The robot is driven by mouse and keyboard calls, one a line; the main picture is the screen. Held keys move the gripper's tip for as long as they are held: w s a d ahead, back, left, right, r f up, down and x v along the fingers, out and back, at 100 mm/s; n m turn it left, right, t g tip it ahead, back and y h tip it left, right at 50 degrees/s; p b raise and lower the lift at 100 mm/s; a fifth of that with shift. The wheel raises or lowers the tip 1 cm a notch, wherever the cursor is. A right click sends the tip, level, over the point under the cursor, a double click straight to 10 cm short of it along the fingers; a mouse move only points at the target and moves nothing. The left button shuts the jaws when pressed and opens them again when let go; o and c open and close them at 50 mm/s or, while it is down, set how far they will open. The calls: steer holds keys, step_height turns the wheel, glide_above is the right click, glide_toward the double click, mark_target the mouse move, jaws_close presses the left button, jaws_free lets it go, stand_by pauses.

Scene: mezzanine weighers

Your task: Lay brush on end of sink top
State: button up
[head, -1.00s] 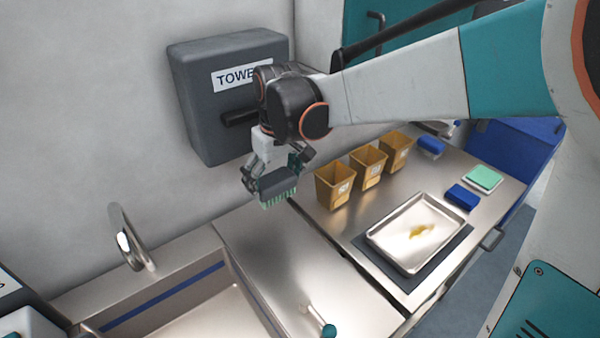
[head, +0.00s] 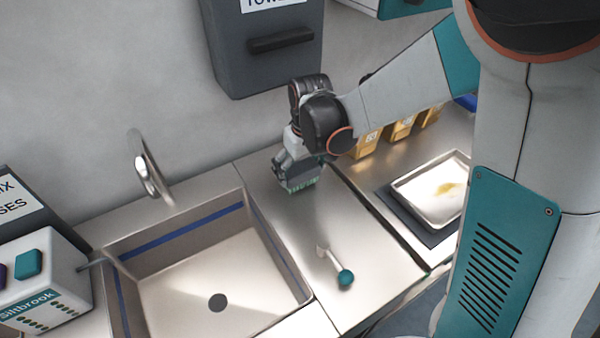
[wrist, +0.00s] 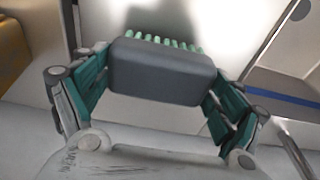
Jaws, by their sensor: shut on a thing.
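The brush (wrist: 163,68) has a dark grey block and pale green bristles. In the wrist view it sits between the two teal fingers of my gripper (wrist: 165,90), which is shut on it. In the head view my gripper (head: 297,172) holds the brush (head: 300,184) bristles down, over the back of the steel sink top (head: 290,228), right of the basin. I cannot tell whether the bristles touch the steel.
The sink basin (head: 205,285) lies to the left, with a tap (head: 148,168) behind it. A teal-knobbed lever (head: 345,277) stands on the sink top's front part. A steel tray (head: 425,192) and yellow bins (head: 400,132) are on the right counter. A dispenser (head: 268,50) hangs above.

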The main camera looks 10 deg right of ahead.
mark_target(304, 172)
steer(key=shift+f, duration=0.75)
steer(key=shift+f, duration=0.1)
steer(key=o, duration=0.8)
steer(key=shift+c, duration=0.2)
step_height(304, 172, up, 12)
steer(key=s+p, duration=0.2)
steer(key=p, duration=0.2)
steer(key=s+d+r+m+t, duration=0.2)
steer(key=s+d+r, duration=0.2)
steer(key=s, duration=0.4)
steer(key=s+d+r+m+t, duration=0.2)
steer(key=s+d+r+t, duration=0.1)
steer(key=s+d, duration=0.4)
steer(key=shift+s+d+r+m+t+h, duration=0.15)
steer(key=shift+s+r+m+t+h, duration=0.25)
steer(key=shift+s, duration=0.8)
